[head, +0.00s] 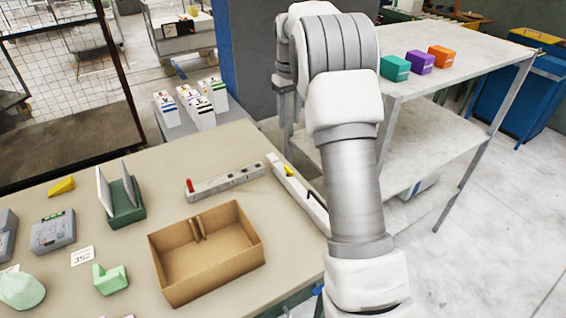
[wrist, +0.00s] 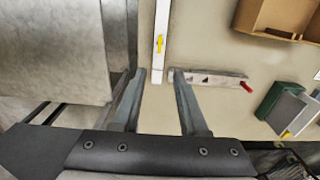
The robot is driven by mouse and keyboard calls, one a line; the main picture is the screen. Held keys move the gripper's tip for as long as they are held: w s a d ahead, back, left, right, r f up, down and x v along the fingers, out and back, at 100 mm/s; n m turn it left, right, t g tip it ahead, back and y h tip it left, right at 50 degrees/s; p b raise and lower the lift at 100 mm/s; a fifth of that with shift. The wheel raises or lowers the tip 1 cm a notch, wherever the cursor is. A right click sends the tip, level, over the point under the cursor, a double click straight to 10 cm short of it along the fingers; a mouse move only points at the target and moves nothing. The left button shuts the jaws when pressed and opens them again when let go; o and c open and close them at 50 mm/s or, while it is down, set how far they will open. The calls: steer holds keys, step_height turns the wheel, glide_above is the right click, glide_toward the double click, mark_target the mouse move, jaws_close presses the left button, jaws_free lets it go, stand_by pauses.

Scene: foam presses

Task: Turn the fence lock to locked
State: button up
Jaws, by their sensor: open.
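A long white strip like a fence (head: 297,188) lies at the table's right edge, with a small yellow lever (head: 288,171) on it. In the wrist view the yellow lever (wrist: 160,44) lies along the white strip (wrist: 158,66). A grey bar (head: 228,179) with a red knob (head: 190,185) lies left of it; the red knob (wrist: 246,87) also shows in the wrist view. No label tells which is the fence lock. My gripper (wrist: 158,75) is open and empty, with the strip's near end between its fingertips in the picture. I cannot judge its height.
An open cardboard box (head: 170,268) stands in front of the grey bar. A green holder (head: 124,210) stands further left. White boxes (head: 200,112) stand beyond the table. A shelf (head: 460,62) with three coloured boxes stands to the right. The tabletop around the strip is mostly clear.

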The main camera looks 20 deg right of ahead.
mark_target(288, 169)
step_height(288, 169, down, 18)
steer(key=shift+r, duration=0.2)
steer(key=shift+c, duration=0.3)
jaws_close()
